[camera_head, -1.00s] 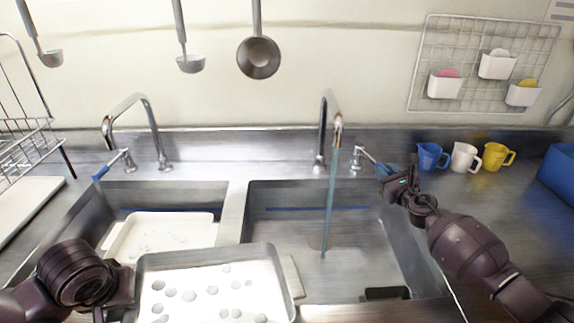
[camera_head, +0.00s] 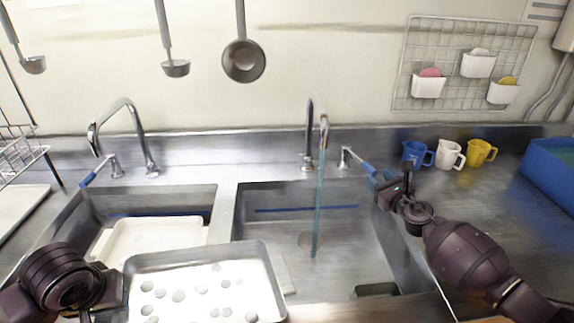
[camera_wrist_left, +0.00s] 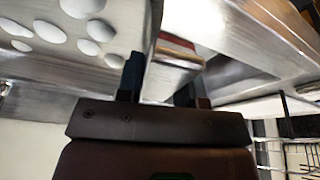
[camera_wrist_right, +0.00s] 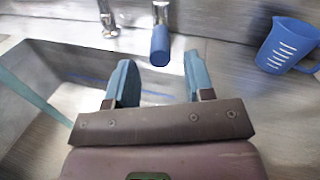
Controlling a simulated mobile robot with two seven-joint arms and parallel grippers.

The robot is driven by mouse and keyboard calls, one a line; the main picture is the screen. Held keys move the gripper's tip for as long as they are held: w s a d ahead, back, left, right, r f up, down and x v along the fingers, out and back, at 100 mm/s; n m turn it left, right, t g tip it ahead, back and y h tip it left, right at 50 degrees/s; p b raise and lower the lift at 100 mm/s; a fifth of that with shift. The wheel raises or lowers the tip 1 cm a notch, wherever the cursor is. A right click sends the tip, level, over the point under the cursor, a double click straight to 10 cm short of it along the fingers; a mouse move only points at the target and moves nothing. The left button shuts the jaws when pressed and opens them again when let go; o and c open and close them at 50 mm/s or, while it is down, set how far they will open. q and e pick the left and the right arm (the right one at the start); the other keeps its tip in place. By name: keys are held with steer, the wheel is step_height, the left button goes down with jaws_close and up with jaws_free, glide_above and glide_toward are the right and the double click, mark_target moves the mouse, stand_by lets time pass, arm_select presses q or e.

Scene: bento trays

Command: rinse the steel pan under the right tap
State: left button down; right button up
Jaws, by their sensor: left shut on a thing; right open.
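The steel pan (camera_head: 196,254) has several pale round spots on its floor. My left gripper (camera_wrist_left: 166,82) is shut on the pan's handle at its left end and holds it over the front of the sinks. The right tap (camera_head: 311,130) is running, and its water stream (camera_head: 318,205) falls into the right basin beyond the pan, clear of it. My right gripper (camera_head: 384,183) is open near the tap's blue lever (camera_head: 368,168). In the right wrist view the blue lever end (camera_wrist_right: 160,46) shows just beyond and between the open fingers (camera_wrist_right: 160,82).
The left tap (camera_head: 122,105) stands over the left basin, where a white tray (camera_head: 160,232) lies partly behind the pan. Blue, white and yellow cups (camera_head: 450,155) stand right of the lever. A blue bin (camera_head: 545,172) is at far right. The right basin (camera_head: 350,235) has free room.

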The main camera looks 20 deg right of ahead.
arm_select(q)
steer(key=shift+r, duration=0.5)
arm_select(e)
steer(key=s, duration=0.8)
steer(key=shift+s+d, duration=0.1)
